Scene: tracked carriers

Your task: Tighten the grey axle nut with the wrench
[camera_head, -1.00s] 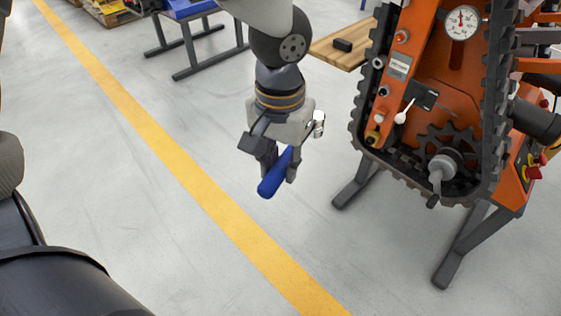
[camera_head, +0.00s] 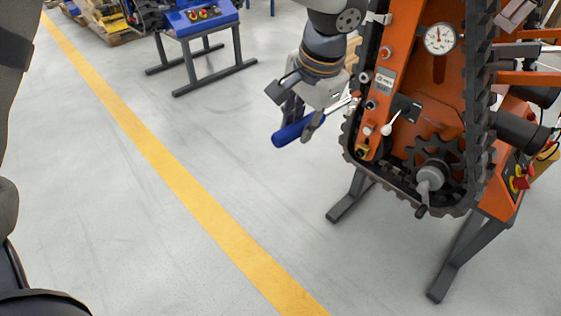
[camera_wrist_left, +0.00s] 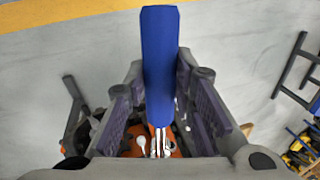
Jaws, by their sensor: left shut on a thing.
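My left gripper (camera_head: 301,119) is shut on the wrench by its blue handle (camera_head: 287,134). It holds the wrench in the air, just left of the orange tracked carrier (camera_head: 416,95). The metal end points right toward the track; its tip is hard to make out. The grey axle nut (camera_head: 431,177) sits at the hub of the dark sprocket, low on the carrier, to the right of and below the wrench and apart from it. In the left wrist view the blue handle (camera_wrist_left: 160,50) lies between the fingers. My right gripper is not in view.
The carrier has a gauge (camera_head: 440,38), a white-knobbed lever (camera_head: 387,129) and a toothed rubber track (camera_head: 480,110) around its edge. It stands on dark legs (camera_head: 458,255). A blue machine on a stand (camera_head: 200,20) is at the back left. The floor between is clear.

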